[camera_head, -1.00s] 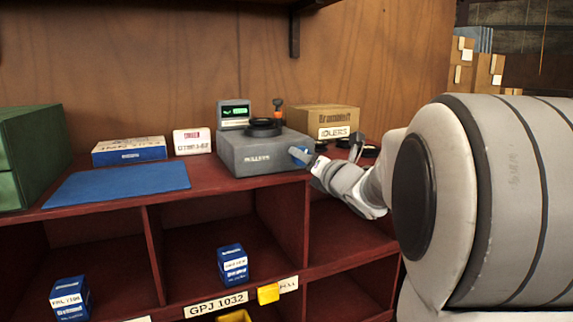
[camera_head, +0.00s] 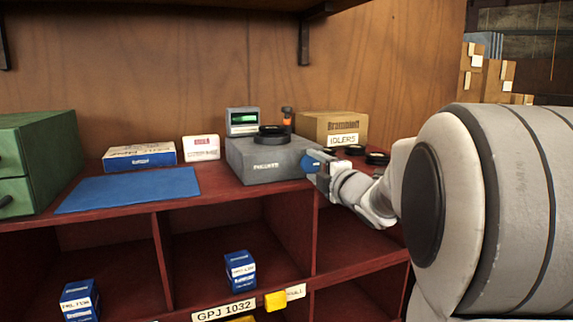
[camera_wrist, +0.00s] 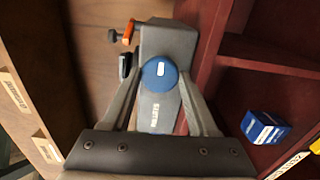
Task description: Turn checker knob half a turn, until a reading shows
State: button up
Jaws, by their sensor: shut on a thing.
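The checker is a grey box (camera_head: 268,165) on the red shelf top. A black ring (camera_head: 272,137) lies on it, and a small display (camera_head: 243,120) behind the ring shows a bright green band, too small to read. The blue round checker knob (camera_head: 311,163) is on the box's right side. In the wrist view the knob (camera_wrist: 160,82) faces me, with a short white mark near its middle. My gripper (camera_wrist: 160,84) is shut on the knob, one finger at either side; its fingertips are partly hidden in the head view.
An IDLERS carton (camera_head: 325,128) and several black rings (camera_head: 377,158) stand right of the checker, close to my arm. A blue mat (camera_head: 130,190), small boxes and a green drawer cabinet (camera_head: 40,150) are to the left. Open cubbies lie below.

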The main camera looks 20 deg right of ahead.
jog(key=m+p, duration=0.1)
jog(key=m, duration=0.2)
jog(key=shift+r+m, duration=0.15)
jog(key=shift+m, duration=0.25)
jog(key=m+p, duration=0.2)
jog(key=m, duration=0.2)
jog(key=shift+m, duration=0.3)
jog(key=m+p, duration=0.2)
jog(key=m, duration=0.2)
jog(key=shift+m+p, duration=0.9)
jog(key=shift+m, duration=1.1)
jog(key=o, duration=1.4)
jog(key=shift+s, duration=0.1)
